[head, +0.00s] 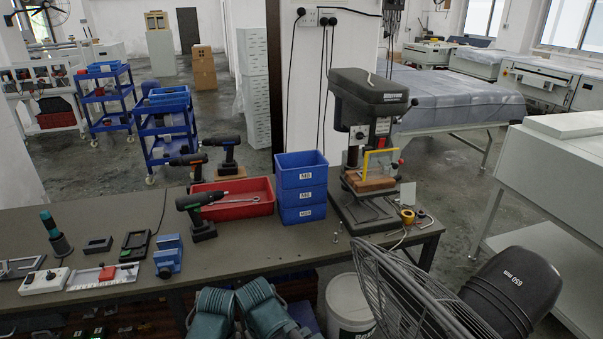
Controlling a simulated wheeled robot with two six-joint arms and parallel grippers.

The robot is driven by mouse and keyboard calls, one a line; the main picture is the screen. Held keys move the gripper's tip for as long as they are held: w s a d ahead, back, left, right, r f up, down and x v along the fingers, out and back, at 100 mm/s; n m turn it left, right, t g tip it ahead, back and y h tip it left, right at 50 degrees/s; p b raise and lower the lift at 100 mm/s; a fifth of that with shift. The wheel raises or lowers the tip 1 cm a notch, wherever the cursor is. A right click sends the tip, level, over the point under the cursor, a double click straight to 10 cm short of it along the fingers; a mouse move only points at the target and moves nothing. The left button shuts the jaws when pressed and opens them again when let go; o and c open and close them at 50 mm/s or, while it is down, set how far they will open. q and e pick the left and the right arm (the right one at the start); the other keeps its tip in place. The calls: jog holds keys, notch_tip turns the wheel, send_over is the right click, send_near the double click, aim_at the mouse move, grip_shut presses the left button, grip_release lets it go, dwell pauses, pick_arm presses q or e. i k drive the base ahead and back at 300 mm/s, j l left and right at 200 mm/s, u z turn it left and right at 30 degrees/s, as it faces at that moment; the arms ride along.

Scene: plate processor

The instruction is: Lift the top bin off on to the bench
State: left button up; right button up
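Three blue bins stand stacked on the grey bench (120,225), left of the drill press. The top bin (301,178) is labelled M8, is open at the top and looks empty from here. The middle bin (301,197) and the bottom bin (302,215) sit squarely under it, both labelled. Teal parts that look like my own arms show at the bottom edge, below the bench front. Neither of my grippers can be made out, and nothing touches the bins.
A red tray (234,207) with a wrench lies left of the bins, with a cordless drill (200,215) in front. The drill press (367,150) stands close on the right. Bench in front of the bins is mostly clear. A large fan (415,295) and white bucket (350,302) stand before the bench.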

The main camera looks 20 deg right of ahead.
aim_at(307, 168)
jog(key=i+j+z, duration=0.5)
jog(key=z, duration=0.15)
jog(key=i+j+z, duration=0.15)
jog(key=j+z, duration=0.2)
jog(key=i+j+z, duration=0.15)
jog(key=j+z, duration=0.15)
jog(key=j, duration=0.2)
